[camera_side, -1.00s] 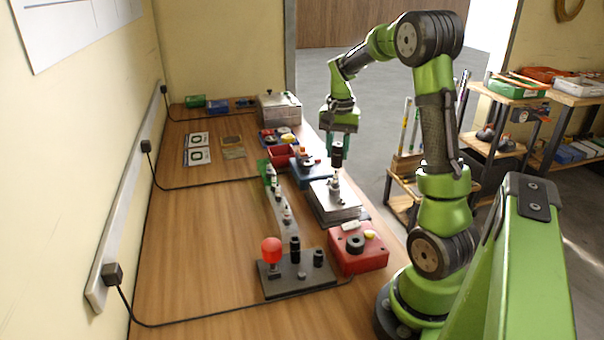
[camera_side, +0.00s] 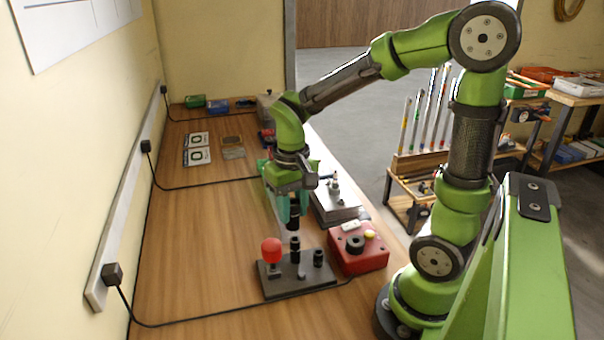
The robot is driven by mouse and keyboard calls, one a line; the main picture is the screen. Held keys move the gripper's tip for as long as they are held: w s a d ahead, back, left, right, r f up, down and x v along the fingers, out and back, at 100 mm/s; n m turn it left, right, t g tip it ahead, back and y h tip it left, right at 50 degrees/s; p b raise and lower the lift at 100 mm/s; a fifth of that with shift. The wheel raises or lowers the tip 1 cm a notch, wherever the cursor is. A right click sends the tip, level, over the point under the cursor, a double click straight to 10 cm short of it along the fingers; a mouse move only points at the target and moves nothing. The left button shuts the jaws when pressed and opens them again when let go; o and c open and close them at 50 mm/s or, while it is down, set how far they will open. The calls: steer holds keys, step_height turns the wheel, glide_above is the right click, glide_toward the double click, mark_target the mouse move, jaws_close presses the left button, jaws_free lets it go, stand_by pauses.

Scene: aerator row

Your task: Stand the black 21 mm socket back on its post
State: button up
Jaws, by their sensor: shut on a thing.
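My gripper (camera_side: 291,208) points down in the middle of the bench, its green fingers shut on a black socket (camera_side: 293,218). The socket is held upright, its lower end showing below the fingers. In the picture it appears just above a black upright piece (camera_side: 295,249) on the dark grey plate (camera_side: 300,284); I cannot tell the distance in depth. The gripper and its wrist hide most of the narrow grey strip with small upright pieces behind it. I cannot make out which post belongs to the socket.
The plate also carries a red ball-topped piece (camera_side: 271,251) and a short black cylinder (camera_side: 318,257). A red control box (camera_side: 358,250) stands to its right, with a metal block (camera_side: 336,200) behind. A black cable (camera_side: 215,315) runs along the front.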

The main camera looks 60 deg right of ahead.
steer(key=shift+s+a+f+n, duration=0.45)
steer(key=shift+s+a+f, duration=0.15)
steer(key=shift+f, duration=0.75)
steer(key=shift+s+a+f+n, duration=0.5)
steer(key=shift+s+f, duration=0.2)
steer(key=shift+f, duration=0.6)
steer(key=shift+s+a+f+n, duration=0.5)
steer(key=shift+s+f, duration=0.15)
steer(key=shift+f, duration=0.7)
steer(key=shift+f, duration=0.55)
steer(key=shift+f, duration=0.65)
steer(key=o, duration=1.1)
steer(key=shift+o, duration=0.2)
